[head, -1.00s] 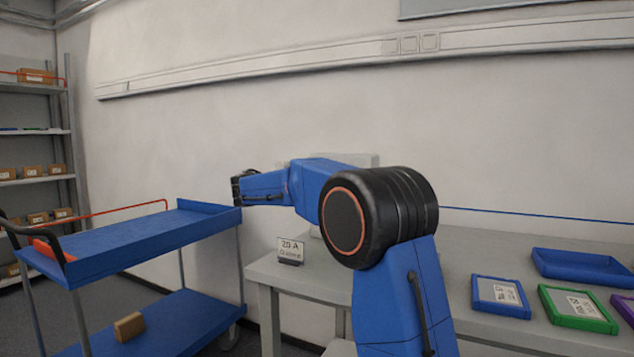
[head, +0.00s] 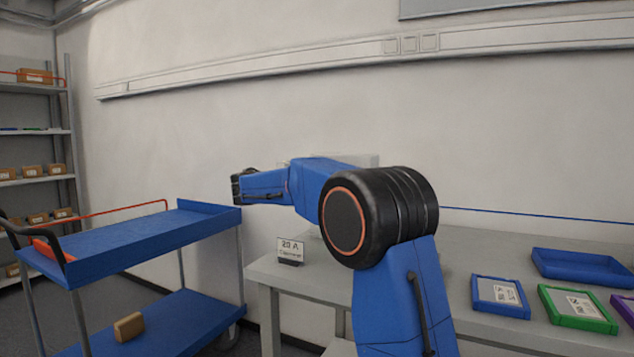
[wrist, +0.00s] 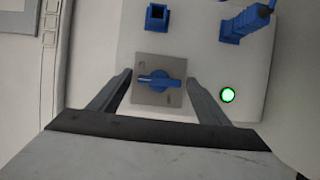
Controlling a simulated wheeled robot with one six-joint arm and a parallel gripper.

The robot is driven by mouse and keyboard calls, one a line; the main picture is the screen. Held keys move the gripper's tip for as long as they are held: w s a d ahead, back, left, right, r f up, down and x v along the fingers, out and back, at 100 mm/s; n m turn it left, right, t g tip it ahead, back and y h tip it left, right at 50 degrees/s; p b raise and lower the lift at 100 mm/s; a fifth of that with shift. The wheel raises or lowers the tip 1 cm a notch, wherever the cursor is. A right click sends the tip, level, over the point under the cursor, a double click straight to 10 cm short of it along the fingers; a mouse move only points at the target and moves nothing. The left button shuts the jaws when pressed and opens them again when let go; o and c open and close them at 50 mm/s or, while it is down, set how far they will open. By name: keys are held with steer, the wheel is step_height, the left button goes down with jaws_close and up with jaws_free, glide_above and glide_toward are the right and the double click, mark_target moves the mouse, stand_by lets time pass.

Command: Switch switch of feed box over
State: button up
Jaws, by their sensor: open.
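The feed box (wrist: 200,65) is a pale panel in the wrist view. Its switch (wrist: 158,82) is a blue rotary knob on a grey square plate, with the handle lying roughly horizontal in the picture. My gripper (wrist: 160,88) is open, with one finger on either side of the switch plate; I cannot tell how far the fingertips are from the panel.
A blue socket (wrist: 157,17) and a blue plug with a cable (wrist: 240,24) sit above the switch. A grey bench (head: 470,265) holds a "20 A" sign (head: 290,251) and blue, green and purple trays. A blue cart (head: 140,240) stands at left.

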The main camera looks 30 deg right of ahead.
steer(key=v, duration=1.7)
steer(key=shift+a, duration=0.2)
steer(key=shift+s+a, duration=0.1)
steer(key=shift+s, duration=0.1)
